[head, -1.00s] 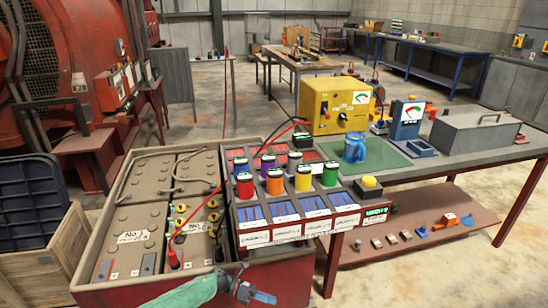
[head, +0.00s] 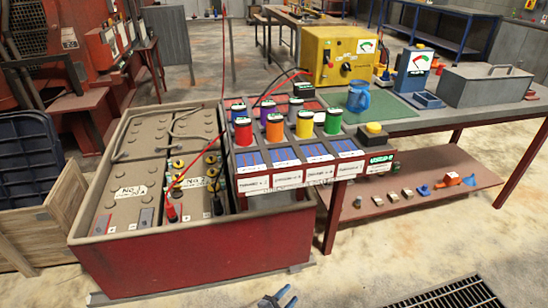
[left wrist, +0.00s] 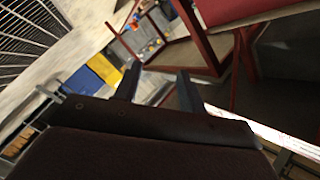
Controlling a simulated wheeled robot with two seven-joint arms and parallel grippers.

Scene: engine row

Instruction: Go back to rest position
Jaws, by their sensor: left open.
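My left gripper (head: 275,300) shows only as its fingertips at the bottom edge of the head view, low in front of the red battery box (head: 190,262). In the left wrist view the gripper (left wrist: 157,88) has its two dark fingers apart, with nothing between them. The fingers point toward a red table frame and the floor beyond. My right gripper is in neither view.
A bench (head: 440,125) with a lower shelf (head: 410,170) stands to the right of the box. It carries several coloured canisters, a yellow meter box (head: 335,58), a blue mug (head: 358,96) and a grey toolbox (head: 485,86). A floor grate (head: 455,294) lies at front right.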

